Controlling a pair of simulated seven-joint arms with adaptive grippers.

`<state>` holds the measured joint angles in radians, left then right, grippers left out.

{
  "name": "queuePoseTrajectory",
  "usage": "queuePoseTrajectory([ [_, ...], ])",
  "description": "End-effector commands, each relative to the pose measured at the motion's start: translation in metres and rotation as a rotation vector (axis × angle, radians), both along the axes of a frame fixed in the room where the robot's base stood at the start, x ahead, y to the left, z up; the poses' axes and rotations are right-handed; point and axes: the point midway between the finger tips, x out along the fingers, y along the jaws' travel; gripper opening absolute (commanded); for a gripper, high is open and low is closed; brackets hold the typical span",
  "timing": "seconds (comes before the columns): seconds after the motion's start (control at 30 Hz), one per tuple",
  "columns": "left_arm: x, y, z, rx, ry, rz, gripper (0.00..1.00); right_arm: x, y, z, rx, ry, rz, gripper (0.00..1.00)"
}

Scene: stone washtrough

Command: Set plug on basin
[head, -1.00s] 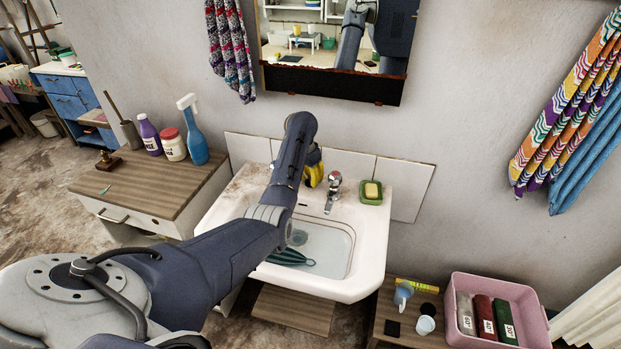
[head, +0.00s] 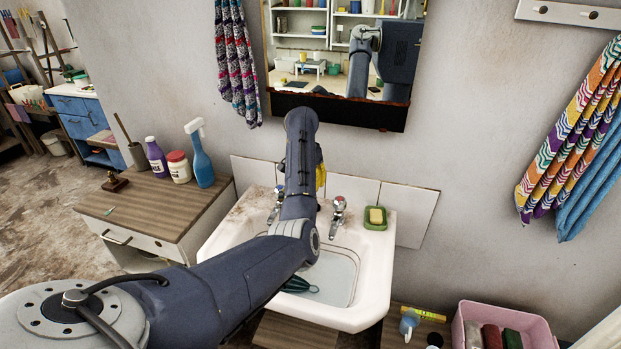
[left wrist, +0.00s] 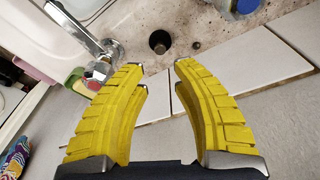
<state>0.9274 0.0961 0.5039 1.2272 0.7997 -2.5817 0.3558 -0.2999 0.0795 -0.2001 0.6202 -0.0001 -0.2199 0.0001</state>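The white basin (head: 375,285) stands against the wall, with a tap at each back corner. In the left wrist view, a small black round piece (left wrist: 159,41), which looks like the plug, stands on the basin's stained back ledge. A small brown round spot is beside it. My left gripper (left wrist: 149,66) is open, its yellow fingers apart, with nothing between them; the black piece shows beyond the fingertips, not touching them. In the head view my left gripper (head: 320,178) is mostly hidden behind my arm, above the basin's back edge. My right gripper is not in view.
The right tap (head: 338,208) and green soap dish (head: 375,218) are close by. A teal utensil (head: 300,285) lies in the bowl. A cabinet (head: 150,210) with bottles stands left; a pink crate (head: 500,310) is at lower right. A mirror (head: 340,60) hangs above.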

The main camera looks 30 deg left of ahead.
Motion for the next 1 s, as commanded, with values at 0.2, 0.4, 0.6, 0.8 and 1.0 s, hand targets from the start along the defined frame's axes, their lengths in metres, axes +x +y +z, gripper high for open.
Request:
queuePoseTrajectory([
  [0.2, -0.002, 0.001, 0.018, 0.0, -0.001, 0.0, 0.27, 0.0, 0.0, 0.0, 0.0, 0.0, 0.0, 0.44],
  [0.4, -0.004, 0.001, 0.021, 0.0, 0.001, 0.0, 0.27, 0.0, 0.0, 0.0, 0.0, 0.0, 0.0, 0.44],
  [0.6, -0.004, 0.001, 0.021, 0.0, 0.001, 0.0, 0.27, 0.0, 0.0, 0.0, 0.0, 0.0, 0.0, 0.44],
  [0.8, -0.005, 0.004, 0.021, 0.008, 0.006, 0.003, 0.27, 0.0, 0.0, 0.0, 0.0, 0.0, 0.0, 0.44],
  [1.0, -0.028, 0.051, 0.009, 0.167, 0.111, 0.07, 0.27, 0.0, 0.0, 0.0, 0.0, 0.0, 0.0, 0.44],
])
